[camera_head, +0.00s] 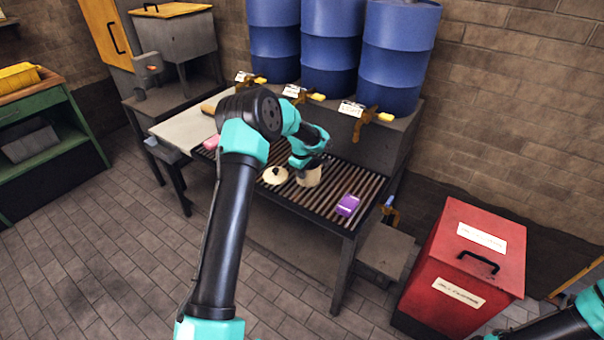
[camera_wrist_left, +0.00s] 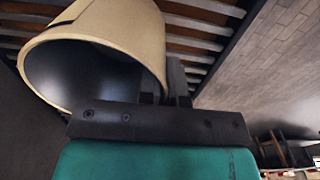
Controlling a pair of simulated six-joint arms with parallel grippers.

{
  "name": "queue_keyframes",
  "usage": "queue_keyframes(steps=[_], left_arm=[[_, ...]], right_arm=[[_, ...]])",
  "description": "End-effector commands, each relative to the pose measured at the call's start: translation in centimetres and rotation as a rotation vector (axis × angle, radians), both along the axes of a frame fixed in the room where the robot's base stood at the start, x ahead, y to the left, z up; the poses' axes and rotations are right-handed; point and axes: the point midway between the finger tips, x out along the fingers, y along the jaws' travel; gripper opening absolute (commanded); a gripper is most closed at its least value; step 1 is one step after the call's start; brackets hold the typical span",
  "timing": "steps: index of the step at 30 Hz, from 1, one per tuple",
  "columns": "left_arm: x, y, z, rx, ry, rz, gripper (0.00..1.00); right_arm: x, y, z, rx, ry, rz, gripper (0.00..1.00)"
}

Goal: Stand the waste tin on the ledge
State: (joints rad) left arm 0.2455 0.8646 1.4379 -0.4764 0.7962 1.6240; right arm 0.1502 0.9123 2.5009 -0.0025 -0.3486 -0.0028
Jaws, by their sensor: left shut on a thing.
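The waste tin appears to be the beige can (camera_head: 308,177) at the slatted bench, below my left gripper (camera_head: 306,163). In the left wrist view the tin (camera_wrist_left: 105,40) is large, with its open mouth and dark inside towards the camera. My left gripper (camera_wrist_left: 172,92) is shut on the tin's wall near the rim. I cannot tell whether the tin's bottom touches the slats. Which surface is the ledge is not clear; a low grey block (camera_head: 385,248) stands at the bench's right end. My right gripper is out of view.
The slatted bench (camera_head: 325,213) bears a round cream lid-like piece (camera_head: 275,175), a purple pack (camera_head: 348,205) and a pink item (camera_head: 211,143). Blue drums (camera_head: 400,60) with taps stand behind. A red labelled bin (camera_head: 463,265) is at the right. Open floor lies in front.

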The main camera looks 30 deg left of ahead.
Motion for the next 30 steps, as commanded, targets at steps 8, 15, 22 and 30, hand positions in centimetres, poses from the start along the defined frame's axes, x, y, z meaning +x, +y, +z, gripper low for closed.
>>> queue_keyframes(steps=[8, 15, 22, 30], left_arm=[[0.0, 0.0, -0.3, 0.000, 0.000, 0.000, 0.20], [0.0, 0.0, -0.3, 0.000, 0.000, 0.000, 0.32], [0.0, 0.0, 0.1, 0.000, 0.000, 0.000, 0.32], [0.0, 0.0, 3.4, 0.001, -0.003, 0.001, 0.32]], right_arm=[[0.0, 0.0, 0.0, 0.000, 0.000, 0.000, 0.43], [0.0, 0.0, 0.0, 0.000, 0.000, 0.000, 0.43], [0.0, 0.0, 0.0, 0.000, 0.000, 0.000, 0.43], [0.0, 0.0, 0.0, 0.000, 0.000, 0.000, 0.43]])
